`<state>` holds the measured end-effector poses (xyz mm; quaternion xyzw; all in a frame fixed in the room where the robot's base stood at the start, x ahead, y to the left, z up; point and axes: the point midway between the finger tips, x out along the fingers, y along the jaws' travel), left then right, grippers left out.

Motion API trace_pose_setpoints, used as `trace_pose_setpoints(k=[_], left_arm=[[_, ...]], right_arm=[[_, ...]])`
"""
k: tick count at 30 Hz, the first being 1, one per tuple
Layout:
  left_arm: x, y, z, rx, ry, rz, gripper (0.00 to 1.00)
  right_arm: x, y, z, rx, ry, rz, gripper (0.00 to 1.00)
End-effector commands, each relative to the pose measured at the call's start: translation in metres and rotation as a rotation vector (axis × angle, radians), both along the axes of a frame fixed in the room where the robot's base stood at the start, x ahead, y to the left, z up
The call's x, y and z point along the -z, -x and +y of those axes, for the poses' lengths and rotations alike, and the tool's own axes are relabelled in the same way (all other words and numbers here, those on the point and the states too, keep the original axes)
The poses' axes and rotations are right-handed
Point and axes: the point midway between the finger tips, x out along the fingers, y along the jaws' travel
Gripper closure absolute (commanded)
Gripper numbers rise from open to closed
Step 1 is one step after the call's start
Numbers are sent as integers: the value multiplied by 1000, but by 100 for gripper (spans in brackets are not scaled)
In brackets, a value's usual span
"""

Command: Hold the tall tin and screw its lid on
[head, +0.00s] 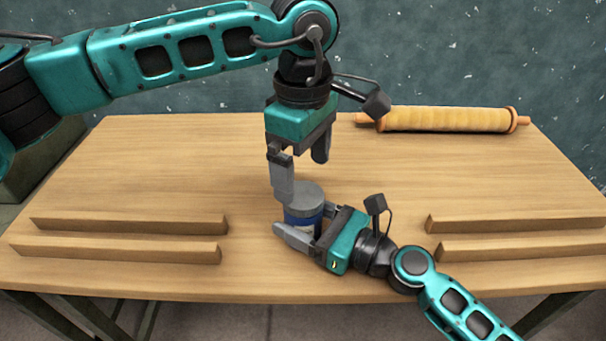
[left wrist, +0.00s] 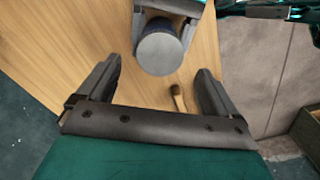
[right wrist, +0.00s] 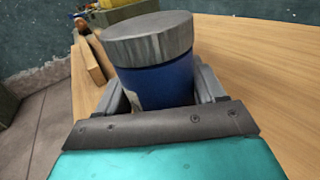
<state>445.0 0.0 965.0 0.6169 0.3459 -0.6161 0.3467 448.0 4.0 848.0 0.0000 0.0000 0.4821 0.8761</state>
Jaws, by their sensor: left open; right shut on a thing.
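The tall tin (head: 301,222) is blue and stands upright near the front middle of the table. It also shows in the right wrist view (right wrist: 160,85). A grey, ridged lid (right wrist: 150,40) sits on top of it; I cannot tell how tightly. In the left wrist view the lid's round top (left wrist: 160,52) faces the camera. My right gripper (head: 303,222) is shut on the tin's body, low, from the right. My left gripper (head: 302,178) points down, open and empty, above and slightly behind the lid. Its fingers (left wrist: 158,78) look apart from the lid.
Wooden rails lie at the left (head: 130,227) and right (head: 515,225) of the table (head: 190,160). A yellow roll with wooden ends (head: 445,120) lies at the back right. A small brown, dark-tipped piece (left wrist: 178,98) shows near the tin. The table's back left is clear.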

Motion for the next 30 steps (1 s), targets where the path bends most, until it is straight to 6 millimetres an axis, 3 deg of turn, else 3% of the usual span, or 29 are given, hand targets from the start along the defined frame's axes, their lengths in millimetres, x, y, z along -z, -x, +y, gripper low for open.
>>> trace_pose_setpoints(k=[11,30], left_arm=[[-1,0,0,-76,0,1,12],[-29,0,0,-1148,0,2,12]], right_arm=[[0,0,0,0,0,0,100],[0,0,0,0,0,0,100]])
